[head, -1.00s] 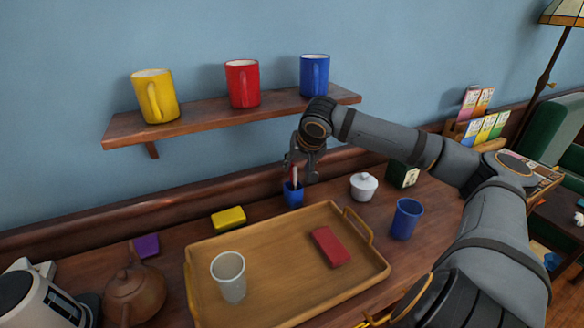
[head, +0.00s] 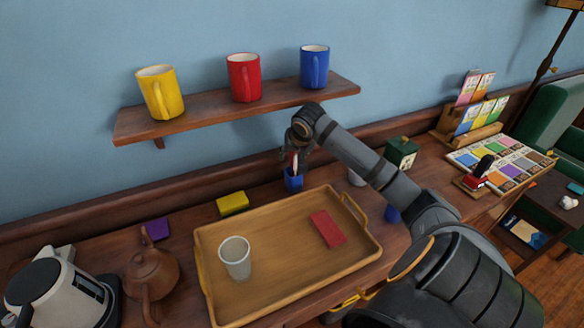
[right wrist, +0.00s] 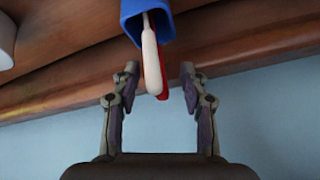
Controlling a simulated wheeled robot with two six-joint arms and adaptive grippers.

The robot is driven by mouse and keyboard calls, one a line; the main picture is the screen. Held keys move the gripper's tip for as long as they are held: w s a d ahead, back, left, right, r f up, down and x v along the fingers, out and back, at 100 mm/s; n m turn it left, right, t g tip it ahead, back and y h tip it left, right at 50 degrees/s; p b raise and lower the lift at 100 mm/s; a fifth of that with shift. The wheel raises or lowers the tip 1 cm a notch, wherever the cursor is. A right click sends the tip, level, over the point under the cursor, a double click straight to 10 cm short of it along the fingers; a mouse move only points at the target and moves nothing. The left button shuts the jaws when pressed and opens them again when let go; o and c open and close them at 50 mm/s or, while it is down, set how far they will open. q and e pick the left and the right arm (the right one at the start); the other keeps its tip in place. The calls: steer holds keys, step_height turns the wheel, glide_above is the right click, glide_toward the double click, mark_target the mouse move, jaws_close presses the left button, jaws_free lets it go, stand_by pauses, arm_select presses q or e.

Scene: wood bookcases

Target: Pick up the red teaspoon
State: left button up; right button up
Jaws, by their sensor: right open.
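A small blue holder (head: 293,181) stands on the wooden counter behind the tray, and it also shows upside down in the right wrist view (right wrist: 176,24). A red handle (right wrist: 163,88), seemingly the red teaspoon, sticks out of it. It lies close against a white handle (right wrist: 151,62) that partly covers it. My right gripper (right wrist: 157,74) is open, with one finger on each side of both handles and visible gaps to them. In the head view my right gripper (head: 297,152) is just above the holder. The spoon's lower end is hidden in the holder. My left gripper is not in view.
A wooden tray (head: 285,290) with a grey cup (head: 235,257) and a red block (head: 328,229) lies in front. A yellow block (head: 232,203) sits left of the holder. A shelf (head: 215,112) with yellow, red and blue mugs hangs above. My right arm partly hides a white pot and blue cup.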

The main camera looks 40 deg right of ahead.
steer(key=shift+c, duration=0.4)
jaws_close()
